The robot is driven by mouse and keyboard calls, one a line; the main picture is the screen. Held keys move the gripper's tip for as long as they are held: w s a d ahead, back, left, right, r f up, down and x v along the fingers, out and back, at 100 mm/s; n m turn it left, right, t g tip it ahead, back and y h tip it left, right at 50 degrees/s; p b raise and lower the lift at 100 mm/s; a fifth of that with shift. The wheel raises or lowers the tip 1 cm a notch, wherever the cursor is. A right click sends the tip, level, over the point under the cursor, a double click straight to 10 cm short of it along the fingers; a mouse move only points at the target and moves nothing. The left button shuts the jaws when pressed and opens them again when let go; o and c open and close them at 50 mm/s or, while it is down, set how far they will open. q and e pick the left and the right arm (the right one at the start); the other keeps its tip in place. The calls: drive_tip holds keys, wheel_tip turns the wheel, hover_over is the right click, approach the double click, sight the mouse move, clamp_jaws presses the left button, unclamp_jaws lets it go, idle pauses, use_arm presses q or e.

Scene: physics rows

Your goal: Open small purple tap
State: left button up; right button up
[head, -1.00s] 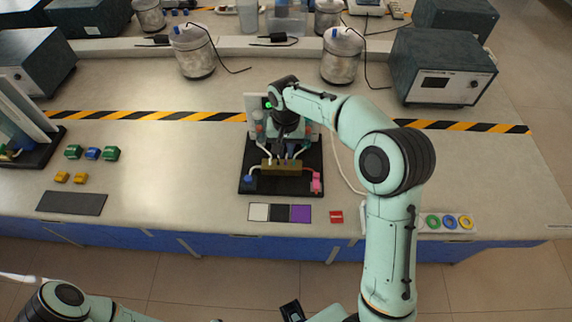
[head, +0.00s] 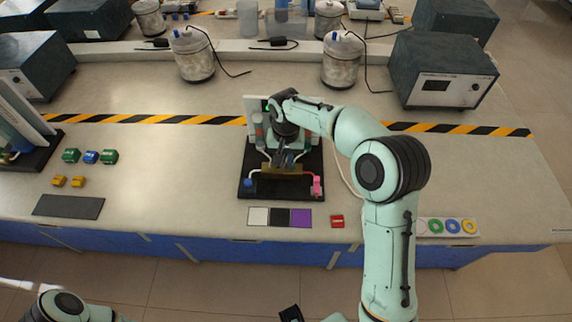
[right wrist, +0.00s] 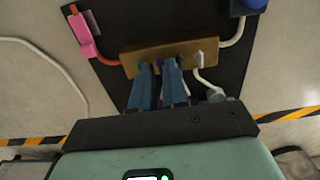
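A brass manifold block (head: 268,169) sits on a black base board (head: 256,190) in the middle of the bench. The right wrist view shows the same block (right wrist: 128,62) from above, with a small white tap (right wrist: 198,58) on it. My right gripper (head: 281,160) reaches down over the block. In the right wrist view its two blue-grey fingers (right wrist: 159,68) stand slightly apart at the block. A sliver of the small purple tap (right wrist: 160,66) shows between the fingertips; most of it is hidden, and contact is unclear.
A pink fitting (head: 317,184) and a blue cap (head: 249,184) stand on the board's front corners. White, black and purple swatches (head: 300,218) and a red block (head: 337,221) lie in front. A white tube (head: 346,178) runs right of the board.

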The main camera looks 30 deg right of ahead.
drive_tip(key=shift+f+b, duration=0.35)
drive_tip(key=shift+f, duration=0.45)
drive_tip(key=shift+r+p, duration=0.3)
drive_tip(key=shift+r, duration=0.05)
idle(0.3)
clamp_jaws()
